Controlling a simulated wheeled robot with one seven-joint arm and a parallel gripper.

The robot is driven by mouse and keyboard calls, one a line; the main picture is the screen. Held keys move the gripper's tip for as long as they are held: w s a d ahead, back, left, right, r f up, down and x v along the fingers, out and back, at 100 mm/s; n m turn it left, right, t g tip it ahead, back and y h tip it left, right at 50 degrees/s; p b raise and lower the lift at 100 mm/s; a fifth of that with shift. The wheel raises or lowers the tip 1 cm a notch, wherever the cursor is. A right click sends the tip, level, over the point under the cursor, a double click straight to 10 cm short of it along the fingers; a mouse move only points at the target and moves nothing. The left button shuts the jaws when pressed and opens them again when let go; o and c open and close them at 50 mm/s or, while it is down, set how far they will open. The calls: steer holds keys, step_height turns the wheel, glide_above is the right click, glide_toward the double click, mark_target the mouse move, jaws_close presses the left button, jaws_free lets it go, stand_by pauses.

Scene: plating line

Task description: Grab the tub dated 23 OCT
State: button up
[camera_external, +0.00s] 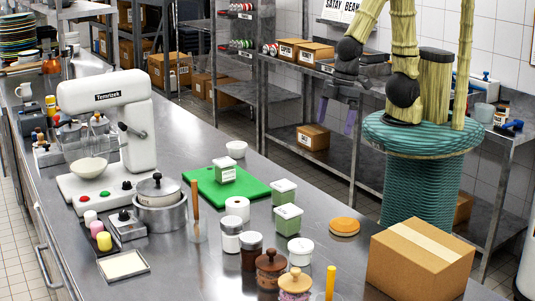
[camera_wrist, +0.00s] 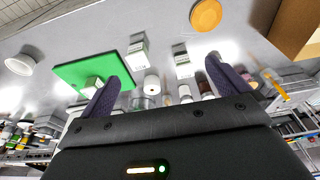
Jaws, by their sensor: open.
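Three similar tubs with white lids and green contents are in view. One tub (camera_external: 224,171) stands on the green board (camera_external: 258,188); the other two, a farther tub (camera_external: 284,193) and a nearer tub (camera_external: 288,219), stand on the steel counter right of it. In the wrist view they are the board tub (camera_wrist: 93,87), a middle tub (camera_wrist: 138,52) and a right tub (camera_wrist: 182,62). Their labels are too small to read, so I cannot tell which says 23 OCT. My gripper (camera_external: 337,116) is open and empty, above and beyond the counter's far edge, apart from all the tubs.
Jars (camera_external: 251,251), a white roll (camera_external: 237,208) and wooden-lidded pots (camera_external: 271,268) crowd the counter in front of the tubs. A cardboard box (camera_external: 421,259) stands at the right, with an orange disc (camera_external: 344,227) nearby. A mixer (camera_external: 110,120) stands left.

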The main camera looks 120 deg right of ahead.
steer(key=c, duration=0.4)
steer(key=shift+c, duration=0.2)
steer(key=w+a+f+n+h+b, duration=0.3)
steer(key=w+a+f+n+h, duration=0.1)
steer(key=n, duration=0.5)
steer(key=w+a+f+n+g+h+b, duration=0.1)
steer(key=w+a+f+n+h+b, duration=0.2)
steer(key=w+f+n+h, duration=0.4)
step_height(320, 180, down, 4)
steer(key=n+h+b, duration=0.1)
steer(key=n+h, duration=0.1)
steer(key=shift+w+a+n+g+h, duration=0.2)
steer(key=shift+a+n+g+h, duration=0.1)
steer(key=shift+a+n, duration=0.1)
steer(key=shift+d, duration=0.1)
